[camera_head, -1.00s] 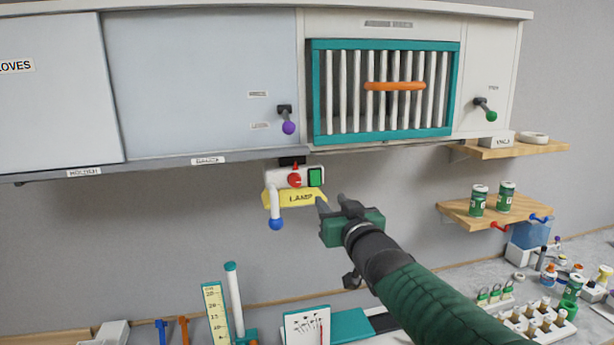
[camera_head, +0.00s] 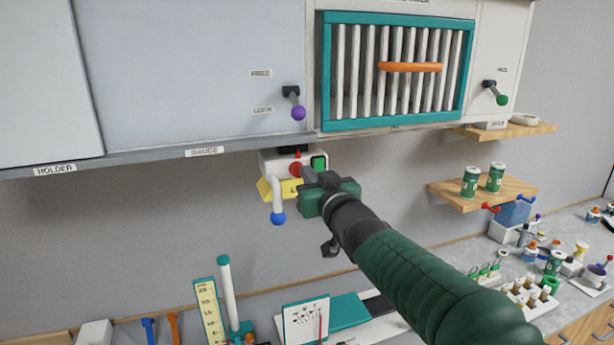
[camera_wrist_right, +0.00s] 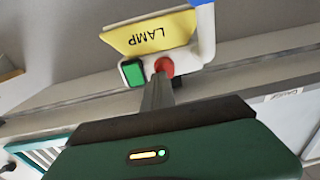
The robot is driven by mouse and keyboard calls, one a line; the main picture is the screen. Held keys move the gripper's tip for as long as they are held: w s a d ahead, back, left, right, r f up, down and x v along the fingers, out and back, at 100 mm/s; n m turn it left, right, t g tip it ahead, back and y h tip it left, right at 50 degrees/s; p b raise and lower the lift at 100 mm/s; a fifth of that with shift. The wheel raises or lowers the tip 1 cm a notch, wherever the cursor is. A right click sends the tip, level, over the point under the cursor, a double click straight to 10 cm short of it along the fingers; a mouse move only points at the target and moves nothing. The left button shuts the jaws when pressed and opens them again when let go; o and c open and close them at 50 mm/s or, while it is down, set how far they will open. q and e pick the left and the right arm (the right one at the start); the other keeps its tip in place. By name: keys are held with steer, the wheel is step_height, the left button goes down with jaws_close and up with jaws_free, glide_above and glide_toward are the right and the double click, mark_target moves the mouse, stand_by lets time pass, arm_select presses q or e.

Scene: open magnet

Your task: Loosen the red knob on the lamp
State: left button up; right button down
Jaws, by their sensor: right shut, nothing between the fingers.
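The lamp (camera_head: 267,163) is a white box under the cabinet, with a yellow LAMP label (camera_wrist_right: 150,36), a green switch (camera_head: 319,163) and a white lever with a blue ball (camera_head: 278,218). The red knob (camera_head: 296,169) is on its front, left of the green switch. In the wrist view the red knob (camera_wrist_right: 164,67) shows just beyond my fingertips. My right gripper (camera_head: 306,176) is shut and empty, its tips at or very close to the knob; I cannot tell whether they touch. The gripper hides part of the label in the head view. My left gripper is not in view.
The cabinet's lower ledge (camera_head: 150,158) runs just above the lamp. A purple-knobbed lever (camera_head: 298,112) and a teal-framed grille (camera_head: 395,122) are above. A wooden shelf (camera_head: 450,194) with green cans is at the right. The bench below holds several items.

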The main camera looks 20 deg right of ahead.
steer(key=shift+a+f, duration=0.35)
steer(key=shift+f, duration=0.25)
stand_by(0.8)
steer(key=c, duration=1.4)
jaws_free()
steer(key=shift+a, duration=0.15)
